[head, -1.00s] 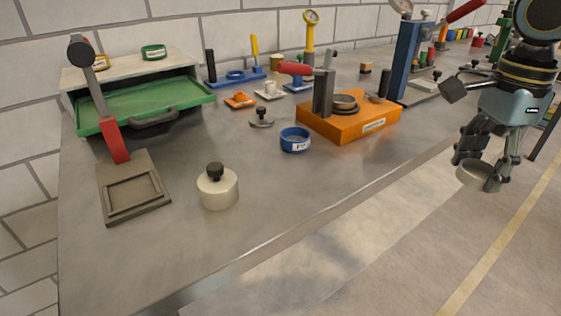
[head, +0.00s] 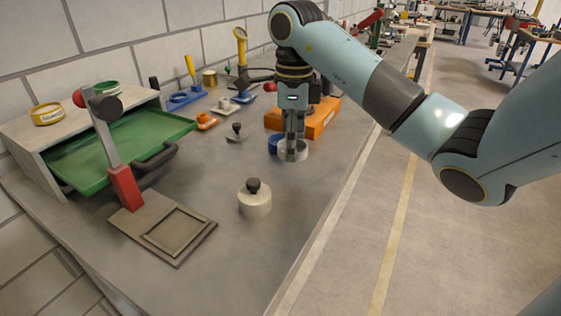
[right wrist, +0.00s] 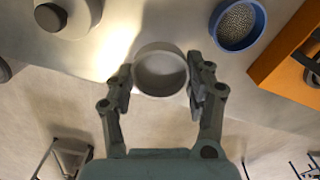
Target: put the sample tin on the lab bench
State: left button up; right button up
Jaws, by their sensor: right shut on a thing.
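The sample tin, a short pale grey open cylinder (head: 292,153), is held in my right gripper (head: 291,142) over the front part of the grey lab bench (head: 290,205). In the right wrist view the tin (right wrist: 160,74) is between the two fingers (right wrist: 161,84), its round opening facing the camera and its inside looking empty. I cannot tell whether its underside touches the bench top. My left gripper is not in view.
A blue tin (head: 272,144) stands close beside, partly hidden; it holds grey grains (right wrist: 237,22). An orange block (head: 319,121) is behind. A cream knobbed weight (head: 254,203) and a red-handled press (head: 124,187) stand nearer. Bench between them is clear.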

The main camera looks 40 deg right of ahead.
aim_at(280, 154)
jog(key=shift+w+a+f, duration=0.3)
jog(key=shift+a, duration=0.25)
jog(key=shift+w+a+f, duration=0.25)
jog(key=shift+a+f, duration=0.05)
jog(key=shift+a, duration=0.2)
jog(key=shift+f, duration=0.3)
notch_tip(280, 154, down, 3)
jog(key=shift+f+p, duration=0.15)
jog(key=shift+p, duration=0.2)
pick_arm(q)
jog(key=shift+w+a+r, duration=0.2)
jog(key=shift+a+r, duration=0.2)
pick_arm(e)
jog(key=shift+f, duration=0.15)
jog(key=shift+f, duration=0.1)
jog(key=o, duration=1.1)
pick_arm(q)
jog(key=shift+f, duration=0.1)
